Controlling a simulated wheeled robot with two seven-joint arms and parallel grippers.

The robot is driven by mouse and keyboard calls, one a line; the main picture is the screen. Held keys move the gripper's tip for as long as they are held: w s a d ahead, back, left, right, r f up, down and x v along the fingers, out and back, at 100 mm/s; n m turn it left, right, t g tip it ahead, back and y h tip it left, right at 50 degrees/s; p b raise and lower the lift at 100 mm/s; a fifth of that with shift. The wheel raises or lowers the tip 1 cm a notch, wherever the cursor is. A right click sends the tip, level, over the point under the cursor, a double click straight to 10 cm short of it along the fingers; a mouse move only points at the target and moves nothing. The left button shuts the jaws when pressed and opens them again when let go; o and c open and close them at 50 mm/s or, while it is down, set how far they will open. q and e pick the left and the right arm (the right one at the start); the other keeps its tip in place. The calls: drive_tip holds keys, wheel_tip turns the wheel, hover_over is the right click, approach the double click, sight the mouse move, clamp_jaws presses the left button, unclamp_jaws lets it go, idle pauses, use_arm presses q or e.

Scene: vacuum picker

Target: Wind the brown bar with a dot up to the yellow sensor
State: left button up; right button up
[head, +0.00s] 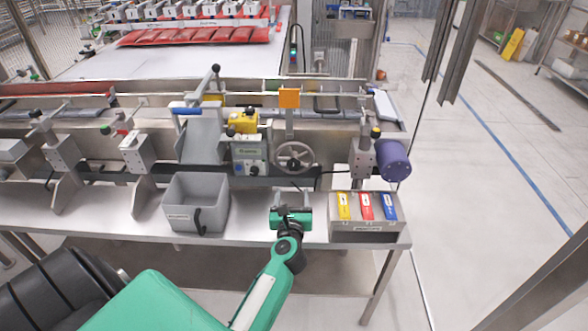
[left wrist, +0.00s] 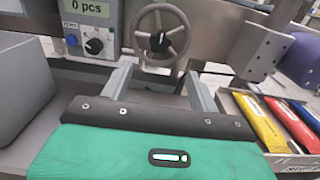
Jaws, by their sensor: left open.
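A grey handwheel (head: 294,157) with a dark hub is on the front of the machine. It also shows in the left wrist view (left wrist: 162,36). My left gripper (head: 291,200) is open and empty, in front of and below the wheel, apart from it. Its two fingers (left wrist: 160,84) point toward the wheel in the left wrist view. A yellow block (head: 243,121), possibly the sensor, is above the counter box, left of the wheel. An orange plate (head: 289,98) is on a post above the wheel. I cannot make out a brown bar with a dot. My right gripper is not in view.
A grey bin (head: 195,203) stands left of my gripper. A tray (head: 365,228) with yellow, red and blue packs stands right. A purple cylinder (head: 393,160) is above it.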

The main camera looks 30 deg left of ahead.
sight(294, 167)
use_arm(q)
drive_tip(key=x, duration=1.2)
drive_tip(key=shift+w, duration=0.15)
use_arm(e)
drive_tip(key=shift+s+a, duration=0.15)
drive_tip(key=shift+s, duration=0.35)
use_arm(q)
drive_tip(key=c, duration=1)
drive_tip(key=shift+o, duration=0.2)
drive_tip(key=shift+p, duration=0.3)
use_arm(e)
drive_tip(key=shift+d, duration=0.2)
